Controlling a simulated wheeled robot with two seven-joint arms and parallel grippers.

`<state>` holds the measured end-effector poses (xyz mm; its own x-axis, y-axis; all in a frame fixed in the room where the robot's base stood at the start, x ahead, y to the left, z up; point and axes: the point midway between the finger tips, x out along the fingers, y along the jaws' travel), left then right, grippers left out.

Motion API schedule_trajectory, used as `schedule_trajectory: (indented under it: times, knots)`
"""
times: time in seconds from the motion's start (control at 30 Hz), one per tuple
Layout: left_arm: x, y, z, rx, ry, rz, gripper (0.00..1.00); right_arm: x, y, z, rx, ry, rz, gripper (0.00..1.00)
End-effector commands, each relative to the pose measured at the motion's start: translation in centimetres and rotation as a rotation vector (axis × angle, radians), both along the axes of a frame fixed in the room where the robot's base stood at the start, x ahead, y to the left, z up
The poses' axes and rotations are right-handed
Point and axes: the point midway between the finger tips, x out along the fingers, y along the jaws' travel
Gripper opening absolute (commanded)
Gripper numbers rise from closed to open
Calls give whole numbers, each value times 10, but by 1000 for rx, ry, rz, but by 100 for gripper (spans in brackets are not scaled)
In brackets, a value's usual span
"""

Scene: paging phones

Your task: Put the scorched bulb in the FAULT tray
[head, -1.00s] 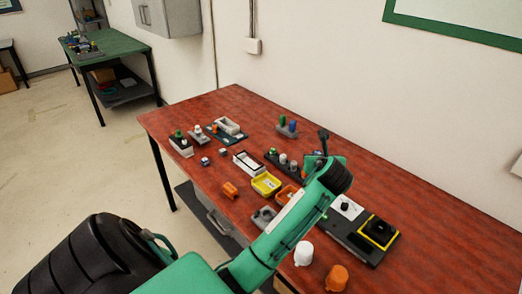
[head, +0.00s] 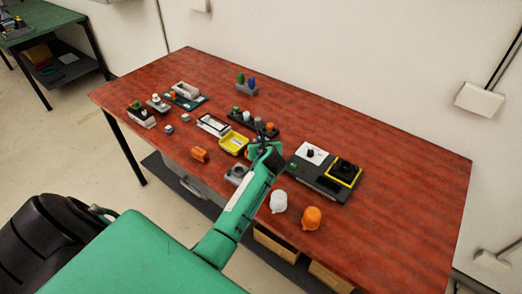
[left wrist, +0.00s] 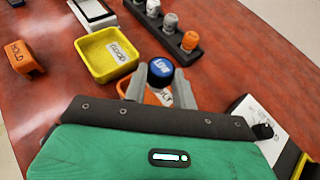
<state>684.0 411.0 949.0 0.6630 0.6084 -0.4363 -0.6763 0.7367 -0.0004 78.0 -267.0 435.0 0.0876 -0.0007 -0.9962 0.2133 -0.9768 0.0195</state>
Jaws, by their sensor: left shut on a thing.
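My left gripper (head: 262,152) is over the table's middle, beside the yellow tray (head: 233,152). In the left wrist view it (left wrist: 160,85) is shut on a small dark bulb (left wrist: 160,71) with a blue, lettered top. I cannot make out scorching on it. The orange FAULT tray (left wrist: 151,99) lies below the fingers, its label partly covered; I cannot tell the gap between bulb and tray. In the head view my gripper hides most of this tray. The yellow GOOD tray (left wrist: 97,64) is just left of it. My right gripper is not in view.
A dark rack (left wrist: 160,32) with several capped pieces stands behind the trays. An orange HOLD piece (left wrist: 25,58) is at the left. A dark unit with a yellow frame (head: 342,172) is to the right. White (head: 278,201) and orange (head: 311,218) pieces stand near the front edge.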

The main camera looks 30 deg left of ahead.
Motion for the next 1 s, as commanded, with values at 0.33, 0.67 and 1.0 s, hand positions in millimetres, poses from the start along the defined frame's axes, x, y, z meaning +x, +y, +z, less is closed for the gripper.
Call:
schedule_trajectory:
  times: [0.33, 0.67, 1.0]
  knots:
    - [0, 0, -35, 0, 3, -1, 5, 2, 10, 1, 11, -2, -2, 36]
    - [0, 0, -46, 0, -1, -1, 5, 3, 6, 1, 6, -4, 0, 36]
    - [0, 0, -48, 0, 0, -1, 49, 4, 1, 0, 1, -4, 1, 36]
